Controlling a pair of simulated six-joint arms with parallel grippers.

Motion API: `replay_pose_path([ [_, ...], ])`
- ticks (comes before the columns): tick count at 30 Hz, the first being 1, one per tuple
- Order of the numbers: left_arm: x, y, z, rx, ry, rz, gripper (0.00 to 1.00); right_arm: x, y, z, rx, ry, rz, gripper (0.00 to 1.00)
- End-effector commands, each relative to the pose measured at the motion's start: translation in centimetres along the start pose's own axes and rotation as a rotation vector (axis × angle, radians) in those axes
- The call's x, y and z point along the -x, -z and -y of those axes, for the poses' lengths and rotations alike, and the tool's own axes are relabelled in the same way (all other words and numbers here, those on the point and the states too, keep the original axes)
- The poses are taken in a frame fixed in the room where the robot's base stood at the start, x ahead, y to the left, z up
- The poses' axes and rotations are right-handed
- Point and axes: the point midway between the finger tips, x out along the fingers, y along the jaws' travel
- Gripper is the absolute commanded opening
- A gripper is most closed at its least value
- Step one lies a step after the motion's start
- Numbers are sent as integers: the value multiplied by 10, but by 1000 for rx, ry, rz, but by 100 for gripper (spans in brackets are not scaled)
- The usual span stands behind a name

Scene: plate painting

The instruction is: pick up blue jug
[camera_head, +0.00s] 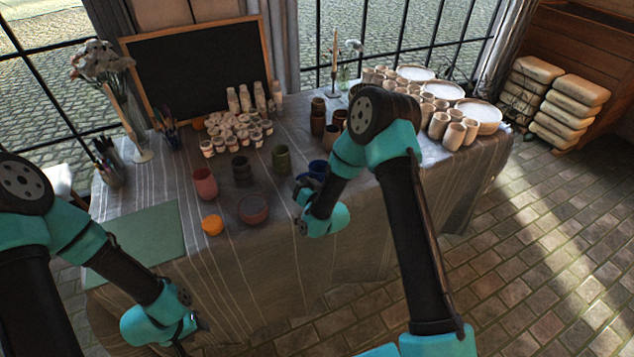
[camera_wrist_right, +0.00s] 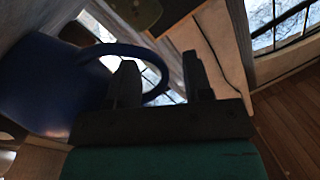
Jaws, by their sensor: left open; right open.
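The blue jug (camera_head: 316,168) stands near the table's front edge, partly hidden behind my right arm in the head view. In the right wrist view the blue jug (camera_wrist_right: 38,85) fills the left side, and its looped handle reaches toward my right gripper (camera_wrist_right: 160,82). The right gripper is open; one finger overlaps the handle loop in the picture, and I cannot tell whether they touch. My right gripper (camera_head: 302,200) is just in front of the jug in the head view. My left gripper (camera_head: 189,328) is low at the front left, away from the jug, and open.
A brown bowl (camera_head: 253,208), orange cup (camera_head: 212,225), red cup (camera_head: 205,184), black cup (camera_head: 242,170) and green cup (camera_head: 281,160) stand left of the jug. Several paint pots (camera_head: 236,133) and a chalkboard (camera_head: 200,75) are behind. A green mat (camera_head: 150,235) lies at left.

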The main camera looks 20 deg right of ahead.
Motion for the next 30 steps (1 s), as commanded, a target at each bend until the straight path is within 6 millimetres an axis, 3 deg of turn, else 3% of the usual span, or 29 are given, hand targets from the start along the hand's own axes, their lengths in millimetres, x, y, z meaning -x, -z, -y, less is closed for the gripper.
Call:
replay_pose_path([
  [14,0,0,0,0,0,0,43,-1,0,0,0,0,1,46],
  [30,0,0,0,0,0,0,43,-1,0,0,-1,0,1,0],
])
